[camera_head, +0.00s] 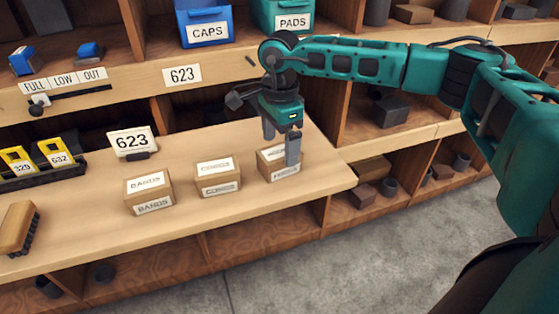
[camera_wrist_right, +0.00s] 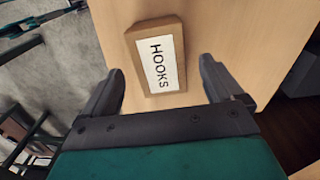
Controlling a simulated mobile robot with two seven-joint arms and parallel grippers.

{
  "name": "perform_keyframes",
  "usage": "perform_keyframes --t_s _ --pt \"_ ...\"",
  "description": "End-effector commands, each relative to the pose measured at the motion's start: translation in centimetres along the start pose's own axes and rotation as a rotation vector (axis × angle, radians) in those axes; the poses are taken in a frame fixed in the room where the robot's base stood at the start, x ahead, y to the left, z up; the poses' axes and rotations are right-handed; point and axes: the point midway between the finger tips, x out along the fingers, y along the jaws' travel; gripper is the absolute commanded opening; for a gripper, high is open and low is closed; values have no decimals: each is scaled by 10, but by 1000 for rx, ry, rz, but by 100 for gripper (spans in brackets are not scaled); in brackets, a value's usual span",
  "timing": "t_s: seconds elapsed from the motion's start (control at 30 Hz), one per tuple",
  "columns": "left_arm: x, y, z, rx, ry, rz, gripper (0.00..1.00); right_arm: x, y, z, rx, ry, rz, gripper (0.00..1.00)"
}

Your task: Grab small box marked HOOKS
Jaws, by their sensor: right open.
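The small cardboard box marked HOOKS (camera_head: 280,164) stands on the wooden counter near its right end, partly hidden behind a finger of my right gripper. My right gripper (camera_head: 281,146) is open and empty, pointing down over the box. In the right wrist view, the HOOKS box (camera_wrist_right: 157,60) lies ahead of the open right gripper (camera_wrist_right: 165,85), roughly centred between the two fingers, with its white label facing up. No finger visibly touches it in the wrist view. My left gripper is not in view.
Two similar boxes stand to the left, one marked BANDS (camera_head: 148,192) and a middle one (camera_head: 217,178) with a blurred label. A 623 sign (camera_head: 133,142), a brush (camera_head: 18,228) and a rack of yellow tags (camera_head: 40,162) are further left. The counter's right edge is close to the HOOKS box.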

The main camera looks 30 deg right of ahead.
Motion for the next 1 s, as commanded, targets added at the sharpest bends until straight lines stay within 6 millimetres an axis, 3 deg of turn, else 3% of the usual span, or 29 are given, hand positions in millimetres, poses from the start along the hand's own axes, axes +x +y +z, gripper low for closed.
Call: perform_keyframes --t_s 0.23,0.53,1.0 --pt "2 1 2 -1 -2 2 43 37 0 1 -1 0 4 94" --pt "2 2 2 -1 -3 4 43 42 0 1 0 -1 1 94" --pt "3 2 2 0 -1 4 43 42 0 1 0 -2 2 50"
